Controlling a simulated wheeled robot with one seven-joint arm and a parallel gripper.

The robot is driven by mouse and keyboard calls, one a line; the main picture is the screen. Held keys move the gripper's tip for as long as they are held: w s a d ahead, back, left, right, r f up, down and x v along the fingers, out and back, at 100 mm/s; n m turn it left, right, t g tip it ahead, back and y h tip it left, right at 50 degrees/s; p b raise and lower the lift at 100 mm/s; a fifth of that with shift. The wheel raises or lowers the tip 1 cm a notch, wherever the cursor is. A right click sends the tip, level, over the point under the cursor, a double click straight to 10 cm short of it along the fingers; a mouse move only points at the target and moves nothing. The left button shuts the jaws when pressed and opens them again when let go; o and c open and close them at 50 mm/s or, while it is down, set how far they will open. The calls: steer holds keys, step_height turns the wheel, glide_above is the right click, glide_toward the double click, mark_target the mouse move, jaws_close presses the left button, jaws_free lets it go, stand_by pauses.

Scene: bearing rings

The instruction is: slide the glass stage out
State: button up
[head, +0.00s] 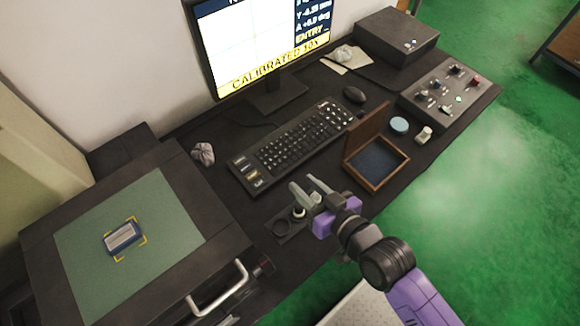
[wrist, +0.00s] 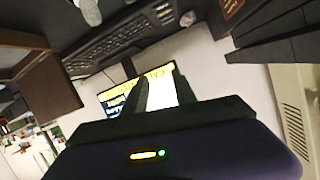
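The glass stage (head: 75,250) is a flat green panel in a dark frame at the left of the head view. A small blue-edged block (head: 122,236) lies on it inside yellow corner marks. A pale metal handle (head: 232,288) sits at the stage's front right corner. My gripper (head: 306,187) is above the desk, right of the stage and apart from the handle. Its two fingers are spread with nothing between them; they also show in the wrist view (wrist: 163,85). The stage and handle cannot be made out in the wrist view.
A small dark holder (head: 284,236) is below my gripper. An open wooden box (head: 376,183) stands to its right. Behind are a keyboard (head: 290,145), mouse (head: 354,94) and monitor (head: 262,40). A control box (head: 440,112) is at the right.

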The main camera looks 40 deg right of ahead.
steer(key=w+f+g+y, duration=0.1)
steer(key=w+f, duration=0.2)
steer(key=w, duration=0.4)
steer(key=shift+w+d+f, duration=0.25)
steer(key=shift+w+d, duration=0.05)
steer(key=shift+d, duration=0.1)
